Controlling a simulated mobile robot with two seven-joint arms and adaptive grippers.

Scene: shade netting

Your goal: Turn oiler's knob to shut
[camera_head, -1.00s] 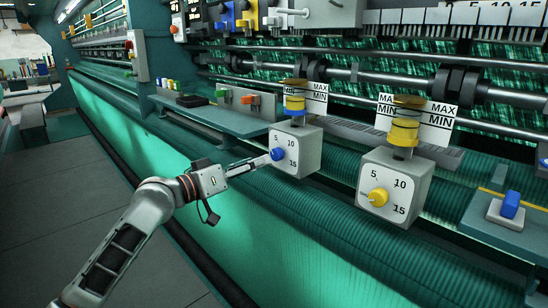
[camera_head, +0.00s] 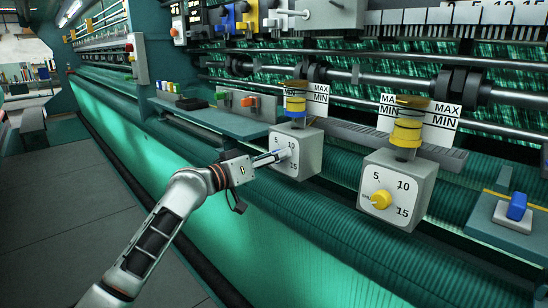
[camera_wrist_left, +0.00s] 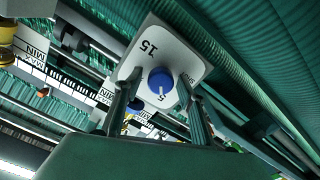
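The oiler with the blue knob is a grey box (camera_head: 309,157) with a white dial face marked 5, 10 and 15, at the middle of the head view. My left gripper (camera_head: 286,154) reaches it from the left and covers most of its knob there. In the left wrist view the round blue knob (camera_wrist_left: 161,80) shows on its white dial (camera_wrist_left: 180,58), with a white mark on its lower side. My left gripper (camera_wrist_left: 159,88) is open, one finger on each side of the knob. I cannot tell whether the fingers touch it. My right gripper is not in view.
A second oiler (camera_head: 409,178) with a yellow knob (camera_head: 381,199) stands to the right. A blue switch (camera_head: 517,206) sits on a ledge at far right. A green shelf (camera_head: 215,122) with small controls lies behind my gripper. Machine rollers run behind the oilers.

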